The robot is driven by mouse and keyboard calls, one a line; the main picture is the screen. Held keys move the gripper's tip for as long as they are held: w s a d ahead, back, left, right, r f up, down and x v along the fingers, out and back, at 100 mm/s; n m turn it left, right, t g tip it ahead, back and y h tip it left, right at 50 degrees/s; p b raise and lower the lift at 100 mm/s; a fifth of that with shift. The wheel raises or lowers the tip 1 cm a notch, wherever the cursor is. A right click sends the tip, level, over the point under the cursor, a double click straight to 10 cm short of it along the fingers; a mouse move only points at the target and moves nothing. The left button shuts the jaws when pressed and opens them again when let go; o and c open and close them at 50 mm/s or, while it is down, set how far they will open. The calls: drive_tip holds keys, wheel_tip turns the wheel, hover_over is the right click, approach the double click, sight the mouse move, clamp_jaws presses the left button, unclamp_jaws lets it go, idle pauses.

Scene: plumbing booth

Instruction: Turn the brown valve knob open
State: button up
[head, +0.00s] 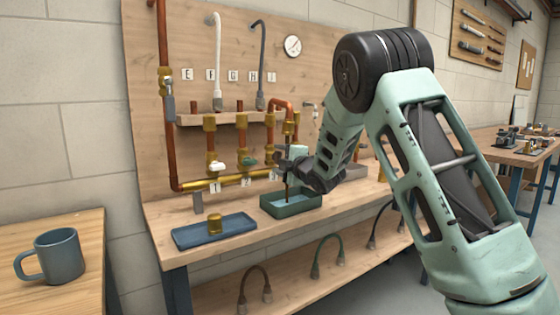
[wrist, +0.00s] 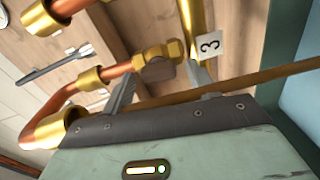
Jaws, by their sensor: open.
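The brown valve knob (wrist: 161,70) shows in the wrist view, on a brass fitting (wrist: 174,48) near a tag marked 3 (wrist: 208,45). My gripper (wrist: 164,77) is open, with one finger on each side of the knob in this view. The knob appears between or just beyond the fingertips; I cannot tell whether they touch it. In the head view my gripper (head: 283,164) is at the right part of the pipework, and it and my arm hide the brown knob there.
A white knob (head: 218,165) and a green knob (head: 248,161) sit left of my gripper on the brass manifold (head: 230,181). A green tray (head: 292,207) lies below my gripper. A blue tray (head: 191,238) holds a brass part. A copper pipe bend (wrist: 45,125) is close to my gripper.

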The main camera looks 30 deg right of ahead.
drive_tip(key=s, duration=1.7)
drive_tip(key=shift+s+d, duration=0.25)
drive_tip(key=shift+d, duration=0.1)
